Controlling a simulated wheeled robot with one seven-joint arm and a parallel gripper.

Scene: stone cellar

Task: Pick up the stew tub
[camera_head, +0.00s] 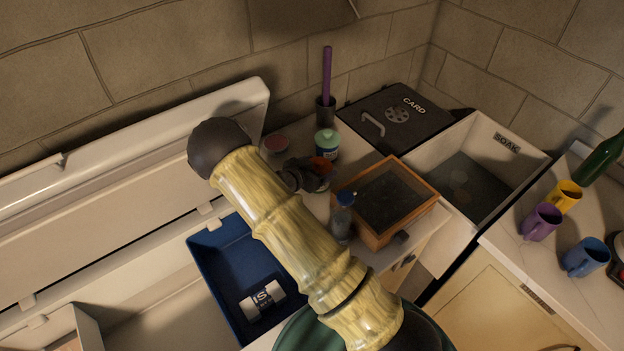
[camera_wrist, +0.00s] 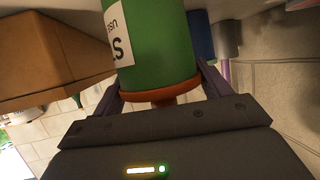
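A green tub with a white, partly cut-off label and an orange-brown rim (camera_wrist: 150,45) fills the space in front of my gripper (camera_wrist: 160,80) in the wrist view. The visible letters do not confirm it is the stew tub. The fingers stand apart on either side of its rim; whether they press on it is not clear. In the head view my dark gripper (camera_head: 303,175) is at an orange-topped item (camera_head: 321,165) on the counter, mostly hidden by the arm. A mint-lidded tub (camera_head: 327,143) stands just behind, and a reddish-lidded tub (camera_head: 276,143) to the left.
A wooden-framed box (camera_head: 431,188) and a clear blue-capped bottle (camera_head: 342,220) are close on the right. A purple-handled brush (camera_head: 327,75) stands behind. A blue bin (camera_head: 210,256) is lower left. A sink marked SOAK (camera_head: 482,215) and several mugs are farther right.

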